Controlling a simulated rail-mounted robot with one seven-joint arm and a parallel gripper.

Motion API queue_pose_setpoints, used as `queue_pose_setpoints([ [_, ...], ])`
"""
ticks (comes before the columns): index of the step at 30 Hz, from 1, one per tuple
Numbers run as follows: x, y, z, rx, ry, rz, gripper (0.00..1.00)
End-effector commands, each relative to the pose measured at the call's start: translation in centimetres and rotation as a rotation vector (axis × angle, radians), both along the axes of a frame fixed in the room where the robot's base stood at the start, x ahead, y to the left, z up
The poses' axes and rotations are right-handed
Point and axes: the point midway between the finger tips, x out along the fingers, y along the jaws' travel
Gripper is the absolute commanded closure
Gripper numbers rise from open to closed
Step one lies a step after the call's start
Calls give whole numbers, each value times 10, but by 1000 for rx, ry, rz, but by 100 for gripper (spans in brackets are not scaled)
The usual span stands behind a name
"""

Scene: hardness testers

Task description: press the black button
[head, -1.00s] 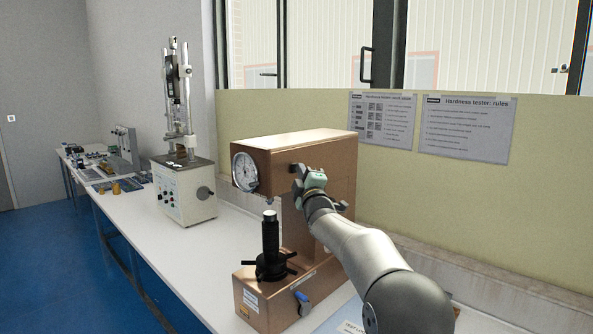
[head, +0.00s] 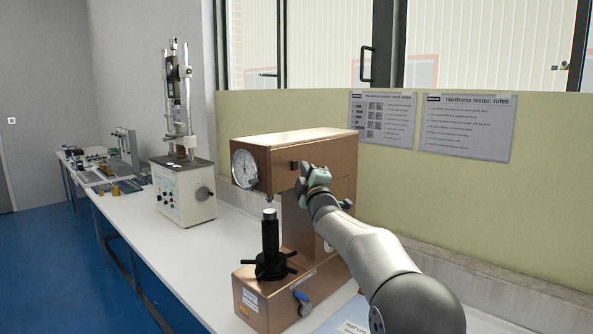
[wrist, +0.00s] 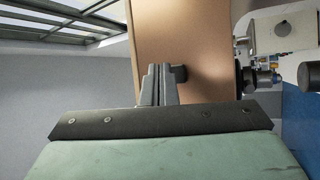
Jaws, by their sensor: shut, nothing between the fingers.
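The black button (head: 294,166) is a small dark knob on the side of the upper housing of the copper-brown hardness tester (head: 318,150). In the wrist view the button (wrist: 180,73) shows just right of my fingertips, against the brown face. My gripper (head: 301,185) is beside the housing, a little right of and below the button in the head view. Its fingers (wrist: 160,70) are shut and empty, pointing at the housing. The button appears uncovered in the head view. I cannot tell the exact gap between fingertips and housing.
A second, white tester (head: 184,190) stands further left on the white bench (head: 190,250). Posters (head: 468,127) hang on the wall behind.

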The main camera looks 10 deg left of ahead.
Motion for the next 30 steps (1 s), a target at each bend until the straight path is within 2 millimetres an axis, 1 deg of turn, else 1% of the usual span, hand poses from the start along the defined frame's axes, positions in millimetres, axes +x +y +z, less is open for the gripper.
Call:
queue_pose_setpoints([
  [6,-2,-2,-1,0,-1,0,100],
  [13,-13,-18,-4,0,-2,-1,100],
  [22,-30,-42,-2,1,-3,-1,100],
  [25,-33,-47,-2,0,-1,0,100],
  [30,-35,-49,1,0,0,0,100],
])
